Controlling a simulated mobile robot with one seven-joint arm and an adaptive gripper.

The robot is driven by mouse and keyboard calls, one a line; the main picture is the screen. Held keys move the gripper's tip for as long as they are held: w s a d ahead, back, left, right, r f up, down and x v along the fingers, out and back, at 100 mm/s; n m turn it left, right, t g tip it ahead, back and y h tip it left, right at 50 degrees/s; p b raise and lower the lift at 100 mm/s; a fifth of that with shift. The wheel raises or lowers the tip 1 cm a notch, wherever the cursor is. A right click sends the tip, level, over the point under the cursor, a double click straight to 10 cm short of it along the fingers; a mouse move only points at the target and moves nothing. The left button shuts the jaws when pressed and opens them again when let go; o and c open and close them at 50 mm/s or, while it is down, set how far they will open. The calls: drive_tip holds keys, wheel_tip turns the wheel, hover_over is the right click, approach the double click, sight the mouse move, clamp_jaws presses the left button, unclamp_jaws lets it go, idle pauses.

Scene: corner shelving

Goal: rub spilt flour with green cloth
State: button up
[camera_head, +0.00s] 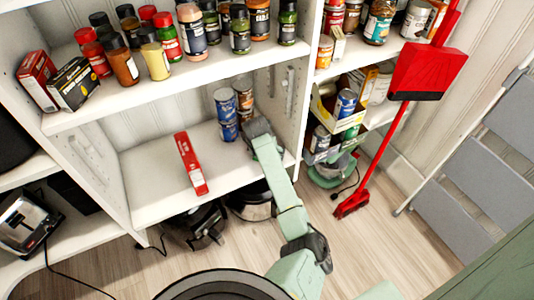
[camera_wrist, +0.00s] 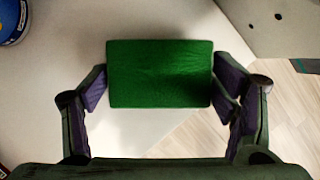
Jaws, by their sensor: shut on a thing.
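My gripper (camera_head: 258,130) is over the right part of the lower white shelf (camera_head: 160,207), beside the blue cans. In the wrist view the green cloth (camera_wrist: 160,73), a flat rectangular block, sits between my two fingers. The fingers press on its left and right ends. It is just above or on the white shelf surface; I cannot tell whether it touches. In the head view my gripper and arm hide the cloth. I cannot make out spilt flour on the white shelf.
Stacked cans (camera_head: 226,112) stand behind and left of my gripper. Spice jars fill the shelf above. The shelf's right upright (camera_head: 301,90) is close by. A red broom and dustpan (camera_head: 425,70) stand farther right.

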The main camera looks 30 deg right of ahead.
drive_tip(key=shift+r+p, duration=2.15)
drive_tip(key=shift+r, duration=0.65)
wheel_tip(320, 180, up, 3)
drive_tip(key=p, duration=0.3)
drive_tip(key=shift+a+f, duration=0.1)
